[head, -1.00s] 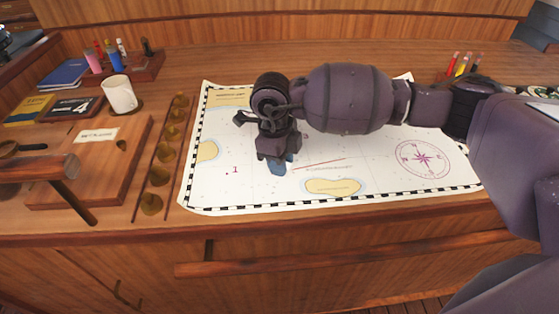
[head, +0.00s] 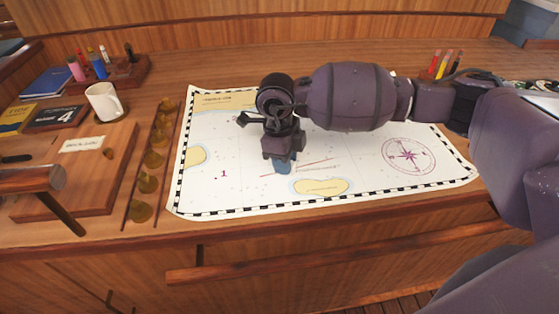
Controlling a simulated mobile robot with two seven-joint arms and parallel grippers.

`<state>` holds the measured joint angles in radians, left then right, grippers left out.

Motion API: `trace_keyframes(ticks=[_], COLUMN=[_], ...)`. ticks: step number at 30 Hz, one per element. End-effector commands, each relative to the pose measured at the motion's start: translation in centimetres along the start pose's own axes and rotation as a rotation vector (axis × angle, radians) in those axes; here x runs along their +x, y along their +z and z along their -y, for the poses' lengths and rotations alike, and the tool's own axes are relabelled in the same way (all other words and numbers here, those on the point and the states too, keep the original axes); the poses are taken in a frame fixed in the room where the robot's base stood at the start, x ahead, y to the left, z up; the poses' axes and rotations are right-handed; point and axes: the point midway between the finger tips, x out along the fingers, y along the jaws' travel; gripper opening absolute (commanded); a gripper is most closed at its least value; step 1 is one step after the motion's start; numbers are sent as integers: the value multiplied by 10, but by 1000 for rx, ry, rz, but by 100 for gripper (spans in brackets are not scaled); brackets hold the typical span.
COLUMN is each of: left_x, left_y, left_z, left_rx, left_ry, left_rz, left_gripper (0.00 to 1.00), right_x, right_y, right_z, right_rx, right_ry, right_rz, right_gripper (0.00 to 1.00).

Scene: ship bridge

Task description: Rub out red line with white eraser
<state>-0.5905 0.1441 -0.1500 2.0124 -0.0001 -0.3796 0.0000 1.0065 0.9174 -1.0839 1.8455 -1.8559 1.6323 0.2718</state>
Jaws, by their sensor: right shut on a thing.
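The chart (head: 235,195) lies flat on the wooden desk. A thin red line (head: 316,162) runs across its middle, slanting up to the right, above a yellow island. My right gripper (head: 283,160) points down over the chart at the line's left part. It is shut on a small block, of which only a blue part (head: 283,168) shows; no white of the eraser can be seen. The block is at or just above the paper; contact cannot be told. The gripper hides part of the line. My left gripper is not in view.
A row of brass weights (head: 148,184) stands left of the chart. Further left are a white mug (head: 104,102), a wooden board (head: 85,180), a mallet (head: 35,182) and books. Pencils (head: 441,65) stand at the back right. The chart's lower part is clear.

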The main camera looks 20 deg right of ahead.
Motion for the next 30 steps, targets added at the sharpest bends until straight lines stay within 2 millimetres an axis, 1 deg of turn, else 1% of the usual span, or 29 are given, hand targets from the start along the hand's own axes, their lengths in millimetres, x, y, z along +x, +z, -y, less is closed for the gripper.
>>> trace_keyframes(ticks=[3, 14, 24, 30], left_x=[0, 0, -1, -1], left_y=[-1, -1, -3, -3], left_z=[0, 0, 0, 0], left_rx=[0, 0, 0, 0], left_ry=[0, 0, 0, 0], left_rz=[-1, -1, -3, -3], left_gripper=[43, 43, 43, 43], right_x=[1, 2, 3, 3], right_y=[-5, -7, -23, -24], right_z=[4, 6, 19, 20], right_rx=[2, 1, 3, 1], right_ry=[0, 1, 0, 1], right_rz=[-2, -3, -4, -3], right_gripper=[8, 8, 8, 8])
